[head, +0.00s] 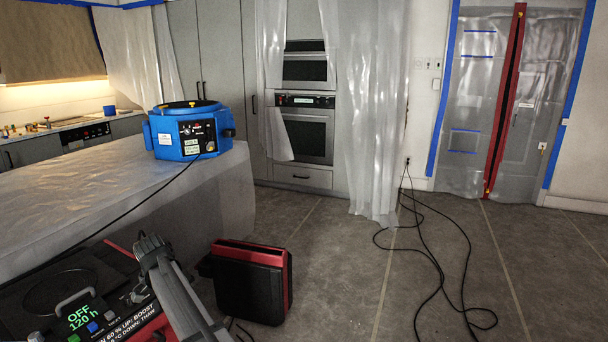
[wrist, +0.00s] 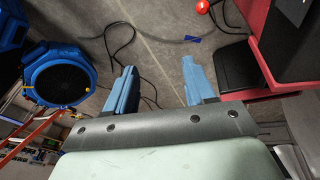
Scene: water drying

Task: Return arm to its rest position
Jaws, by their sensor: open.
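My gripper (wrist: 158,66) shows in the wrist view with two blue fingers spread wide apart. Nothing is between them; the grey floor and a dark cable lie beyond the gap. The gripper's fingers cannot be made out in the head view. The arm's full pose cannot be told from these frames.
A blue machine (head: 187,134) stands on the plastic-covered counter (head: 90,200). A red-and-black case (head: 250,281) stands on the floor; a black unit reading "OFF 120 h" (head: 84,317) is at lower left. Black cables (head: 436,262) cross the otherwise clear floor at right.

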